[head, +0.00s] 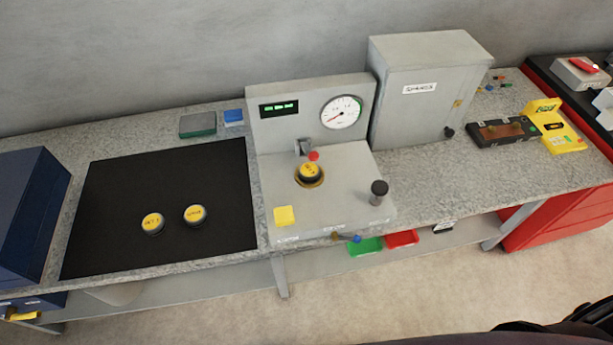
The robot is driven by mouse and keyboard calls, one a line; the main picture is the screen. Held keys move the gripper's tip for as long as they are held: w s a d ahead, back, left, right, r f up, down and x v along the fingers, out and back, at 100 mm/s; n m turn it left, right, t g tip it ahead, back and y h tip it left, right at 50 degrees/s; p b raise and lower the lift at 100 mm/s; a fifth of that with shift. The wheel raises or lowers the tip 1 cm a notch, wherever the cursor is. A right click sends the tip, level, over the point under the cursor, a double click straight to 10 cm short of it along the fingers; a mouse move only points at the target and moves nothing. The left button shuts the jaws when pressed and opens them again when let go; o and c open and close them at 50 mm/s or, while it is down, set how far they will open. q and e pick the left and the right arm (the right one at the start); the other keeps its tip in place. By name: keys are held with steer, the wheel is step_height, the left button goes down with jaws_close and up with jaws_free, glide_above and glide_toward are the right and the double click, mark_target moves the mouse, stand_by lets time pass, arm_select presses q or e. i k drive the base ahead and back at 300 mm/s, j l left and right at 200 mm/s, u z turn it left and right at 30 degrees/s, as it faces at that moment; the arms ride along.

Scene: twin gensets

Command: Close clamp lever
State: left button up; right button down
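A grey test fixture (340,213) stands on the bench in the middle of the head view, with an upright back panel. A small grey clamp (303,146) with a red tip (313,156) sits at the foot of that panel; it looks raised, but its exact position is too small to tell. Just in front of it, a black puck with a yellow top (310,173) sits in a brass-coloured round seat. A black-knobbed post (379,190) stands upright at the fixture's right side. Neither of my grippers is in view.
A black mat (110,215) left of the fixture holds two yellow-topped pucks (152,223) (195,214). A grey cabinet (425,90) stands behind right. A yellow device (555,128) lies farther right. Green (366,247) and red (402,239) trays sit on the lower shelf.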

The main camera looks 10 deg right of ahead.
mark_target(313, 156)
steer(key=j+z, duration=0.1)
steer(key=j, duration=1.15)
